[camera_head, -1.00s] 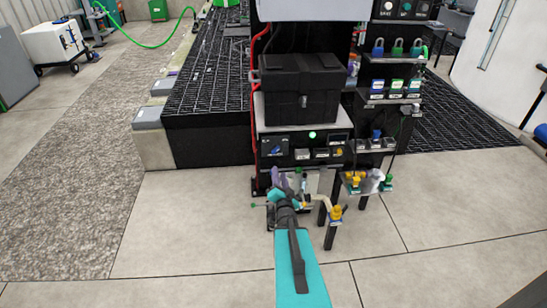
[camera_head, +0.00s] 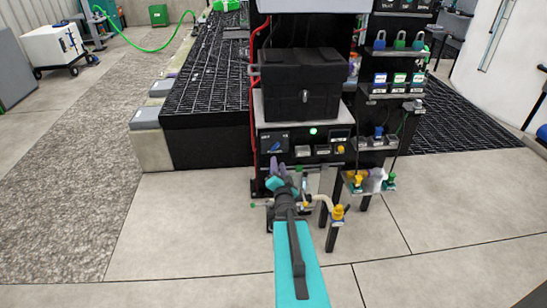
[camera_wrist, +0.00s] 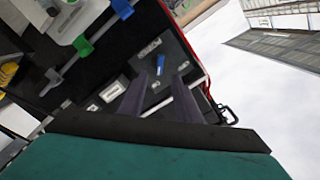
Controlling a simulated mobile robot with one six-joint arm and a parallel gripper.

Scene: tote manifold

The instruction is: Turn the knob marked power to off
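A dark panel (camera_head: 306,148) sits under the black box on the rack. Its left part carries a knob (camera_head: 275,145), just above my gripper (camera_head: 278,173) in the head view. The knob appears just beyond the fingertips, and I see no contact.
The black box (camera_head: 301,86) stands on a shelf above the panel. A red cable (camera_head: 252,100) runs down the rack's left side. A yellow-topped fitting (camera_head: 338,212) on a post stands right of my arm. Open floor (camera_head: 185,225) lies to the left.

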